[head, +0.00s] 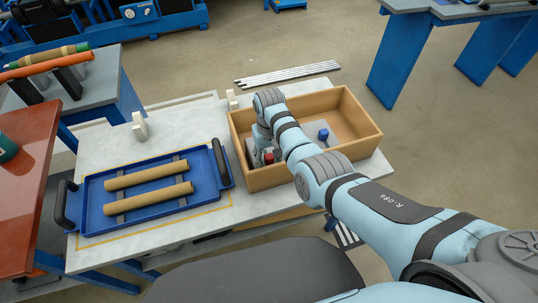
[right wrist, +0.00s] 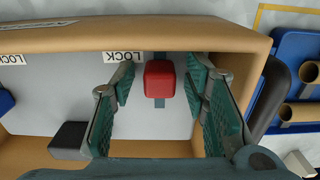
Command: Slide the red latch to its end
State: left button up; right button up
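The red latch (right wrist: 159,78) is a small rounded block in the tan wooden box (head: 365,111). In the right wrist view it stands against a pale panel, on a narrow blue-green strip near the box wall. An upside-down "LOCK" label (right wrist: 123,56) is beside it. The latch also shows in the head view (head: 269,157), at the left of the box. My right gripper (right wrist: 160,80) is open, with one finger on each side of the latch and a visible gap to both. The forearm partly hides the box in the head view. My left gripper is not in view.
A blue knob (head: 324,134) stands in the right part of the box. A dark block (right wrist: 70,138) is left of my gripper in the wrist view. The blue tray (head: 98,221) with two tan tubes lies left of the box. The box walls surround the gripper closely.

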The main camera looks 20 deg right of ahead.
aim_at(269, 157)
jog(key=shift+r, duration=0.1)
notch_tip(269, 157, up, 12)
dwell(0.5)
